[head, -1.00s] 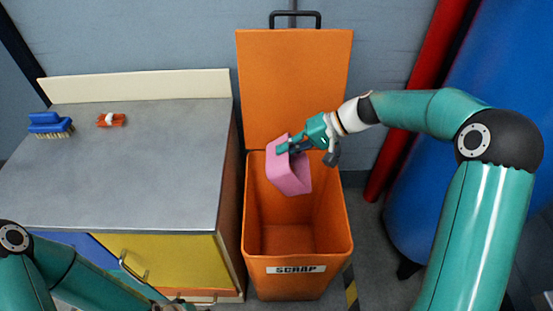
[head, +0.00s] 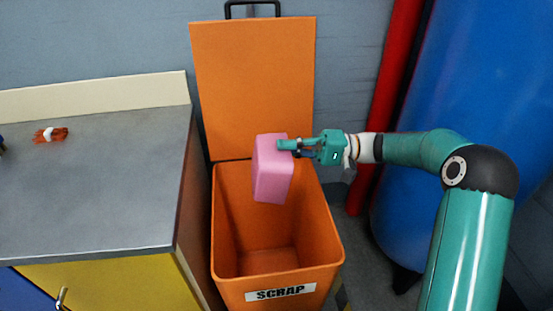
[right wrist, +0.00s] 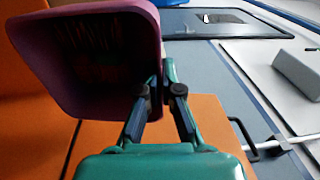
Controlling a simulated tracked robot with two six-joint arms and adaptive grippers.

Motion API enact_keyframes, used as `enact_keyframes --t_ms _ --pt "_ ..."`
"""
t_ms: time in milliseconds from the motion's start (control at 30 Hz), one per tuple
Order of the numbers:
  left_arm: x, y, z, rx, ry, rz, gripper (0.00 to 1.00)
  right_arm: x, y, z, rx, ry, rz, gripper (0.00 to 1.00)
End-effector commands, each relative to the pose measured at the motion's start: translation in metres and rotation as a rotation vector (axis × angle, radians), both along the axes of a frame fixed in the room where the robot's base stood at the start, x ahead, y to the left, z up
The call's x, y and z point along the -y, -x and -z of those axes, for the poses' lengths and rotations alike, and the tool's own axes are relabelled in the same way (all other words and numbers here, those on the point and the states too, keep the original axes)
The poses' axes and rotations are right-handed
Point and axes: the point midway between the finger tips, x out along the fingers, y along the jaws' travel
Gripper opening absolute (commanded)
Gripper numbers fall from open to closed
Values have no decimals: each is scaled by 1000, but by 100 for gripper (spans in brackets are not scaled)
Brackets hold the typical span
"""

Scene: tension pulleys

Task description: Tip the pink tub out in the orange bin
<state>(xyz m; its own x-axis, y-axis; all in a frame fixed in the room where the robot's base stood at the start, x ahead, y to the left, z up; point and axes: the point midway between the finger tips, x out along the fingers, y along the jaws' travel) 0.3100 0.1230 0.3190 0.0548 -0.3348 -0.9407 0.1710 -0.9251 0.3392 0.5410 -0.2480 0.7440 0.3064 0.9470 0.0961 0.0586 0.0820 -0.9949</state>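The pink tub (head: 271,172) hangs over the open mouth of the orange bin (head: 226,235), marked SCRAP. My right gripper (head: 290,147) is shut on the tub's wall near its upper right edge. In the head view the tub's smooth outer side faces me, and its mouth is hidden. In the right wrist view the fingers (right wrist: 162,88) pinch the rim of the tub (right wrist: 148,28), and its dark interior shows. Faint reddish marks show inside; I cannot tell whether they are loose contents. The visible bin floor looks bare. My left gripper is out of view.
The bin's orange lid (head: 255,85) stands open behind it. A grey-topped cabinet (head: 110,190) stands close on the left, with a small orange-and-white item (head: 50,134) on it. A red pipe (head: 385,110) and a large blue tank (head: 470,110) stand on the right.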

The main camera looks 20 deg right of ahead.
Motion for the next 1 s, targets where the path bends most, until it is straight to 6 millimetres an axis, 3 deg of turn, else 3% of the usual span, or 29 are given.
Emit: enact_keyframes --t_ms 33,433,700,1000 --pt "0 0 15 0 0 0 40 3 1 10 12 -39 1 0" --pt "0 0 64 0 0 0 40 32 10 26 125 -392 0 0" --pt "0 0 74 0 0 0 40 44 14 28 172 -539 1 0" --pt "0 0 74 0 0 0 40 45 15 27 178 -552 1 0"
